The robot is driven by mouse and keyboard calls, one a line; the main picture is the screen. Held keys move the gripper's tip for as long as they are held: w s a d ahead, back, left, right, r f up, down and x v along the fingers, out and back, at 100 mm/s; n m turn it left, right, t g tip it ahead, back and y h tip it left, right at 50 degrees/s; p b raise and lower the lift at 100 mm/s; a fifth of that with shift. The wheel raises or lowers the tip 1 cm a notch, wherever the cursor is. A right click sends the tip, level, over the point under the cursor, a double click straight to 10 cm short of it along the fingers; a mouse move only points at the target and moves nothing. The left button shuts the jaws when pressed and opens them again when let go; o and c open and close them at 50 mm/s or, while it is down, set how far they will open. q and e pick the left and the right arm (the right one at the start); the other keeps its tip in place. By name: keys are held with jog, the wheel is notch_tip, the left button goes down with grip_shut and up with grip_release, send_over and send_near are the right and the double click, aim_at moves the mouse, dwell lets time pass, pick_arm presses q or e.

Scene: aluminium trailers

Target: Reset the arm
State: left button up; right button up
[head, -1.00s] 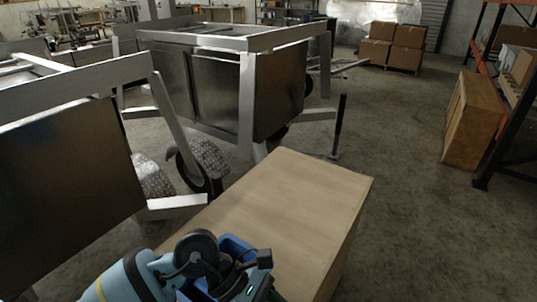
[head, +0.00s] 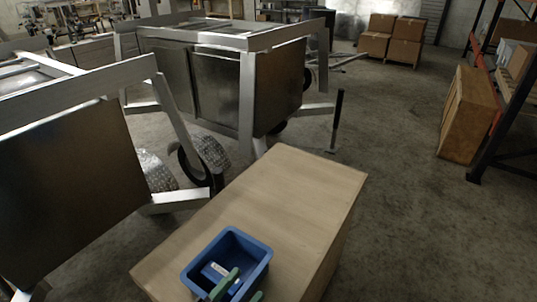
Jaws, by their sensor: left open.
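My left gripper (head: 246,284) shows only at the bottom edge of the head view, as two green finger-like parts set apart. They lie over the near side of a blue bin (head: 258,248). The gap between them looks empty. The rest of the left arm is out of frame. My right gripper is not in view.
The blue bin stands on a wooden box (head: 290,190) and holds a small pale item (head: 215,270). Aluminium trailers (head: 245,85) stand to the left and behind. A shelf rack (head: 492,125) and cartons (head: 405,35) are at the right. Open floor lies right of the box.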

pick_arm(q)
jog(key=s+a+f+n+g+y+p, duration=0.1)
jog(key=s+a+f+n+g+y, duration=0.2)
jog(key=s+f, duration=0.7)
jog(key=s+a+f+n+g+y+p, duration=0.1)
jog(key=s+a+f+n+g+y, duration=0.3)
jog(key=s+a+f+n+y, duration=0.4)
jog(key=s+a+f+n, duration=0.2)
jog(key=a+n, duration=0.2)
jog(key=n, duration=0.2)
jog(key=shift+s, duration=0.15)
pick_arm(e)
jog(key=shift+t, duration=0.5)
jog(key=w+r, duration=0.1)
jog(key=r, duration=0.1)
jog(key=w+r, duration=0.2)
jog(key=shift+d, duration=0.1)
